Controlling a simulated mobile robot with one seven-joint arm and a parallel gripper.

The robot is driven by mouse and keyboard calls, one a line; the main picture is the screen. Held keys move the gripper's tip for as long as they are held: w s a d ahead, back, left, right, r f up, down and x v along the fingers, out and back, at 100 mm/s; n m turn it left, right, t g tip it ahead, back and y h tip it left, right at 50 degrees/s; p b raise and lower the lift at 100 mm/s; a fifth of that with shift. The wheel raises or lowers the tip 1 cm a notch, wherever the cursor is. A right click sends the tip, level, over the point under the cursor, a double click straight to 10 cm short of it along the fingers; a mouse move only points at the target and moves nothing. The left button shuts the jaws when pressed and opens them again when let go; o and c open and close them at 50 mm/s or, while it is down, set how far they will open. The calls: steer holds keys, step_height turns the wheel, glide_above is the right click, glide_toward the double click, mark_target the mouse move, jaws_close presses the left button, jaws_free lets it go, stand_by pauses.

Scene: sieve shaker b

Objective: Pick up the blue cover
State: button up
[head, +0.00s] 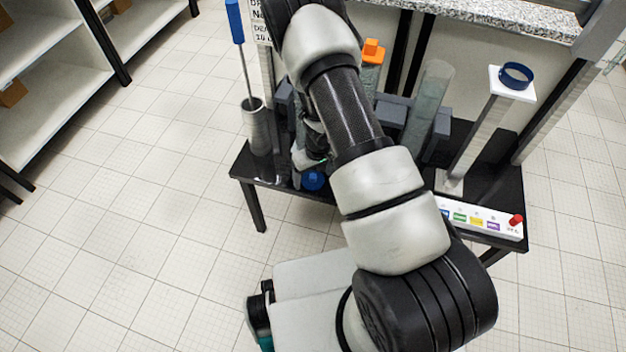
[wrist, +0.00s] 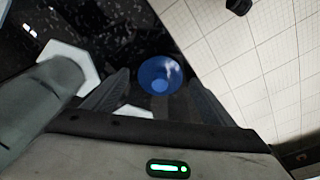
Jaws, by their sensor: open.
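The blue cover (head: 313,181) is a small round blue piece near the front edge of the black table. In the wrist view the blue cover (wrist: 160,74) is a disc with a smaller lighter round part on it. My gripper (wrist: 160,82) is open, with one dark finger on each side of the cover in the picture. I see nothing held, and I cannot tell the height left between fingertips and cover. In the head view my gripper is mostly hidden by my arm, just behind the cover.
A grey cylinder on a white hexagonal base (wrist: 84,62) stands close left of my gripper. On the table (head: 275,178) are a holder with a blue-handled tool (head: 236,20), a clear tube (head: 428,110), a column with a dark blue ring (head: 516,75) and a button panel (head: 480,219).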

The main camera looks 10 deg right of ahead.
steer(key=c, duration=1.1)
